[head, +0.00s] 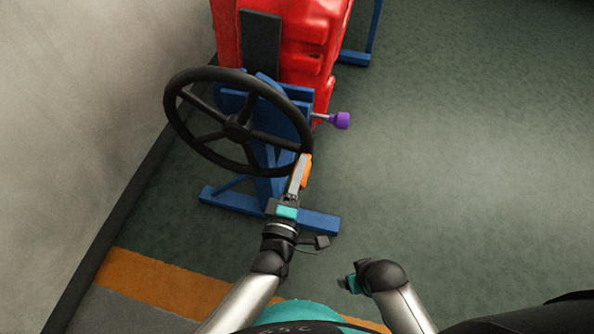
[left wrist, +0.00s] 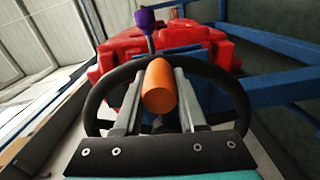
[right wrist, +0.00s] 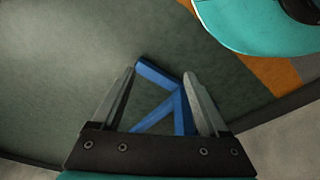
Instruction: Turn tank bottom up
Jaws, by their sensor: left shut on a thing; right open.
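The red tank (head: 312,35) sits in a blue stand (head: 318,220) at the top of the head view; it also shows in the left wrist view (left wrist: 108,62). A black handwheel (head: 190,147) with spokes is mounted at the stand's near end. An orange handle (head: 307,172) sits at the wheel's lower right rim. My left gripper (head: 301,170) is shut on this orange handle, which shows between its fingers in the left wrist view (left wrist: 160,88). My right gripper (right wrist: 159,76) is open and empty, away from the wheel, above the floor.
A purple knob (head: 341,120) on a metal pin sticks out right of the wheel. A pale wall (head: 80,100) runs along the left. An orange floor stripe (head: 160,282) lies in front. The green floor (head: 460,170) at right is clear.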

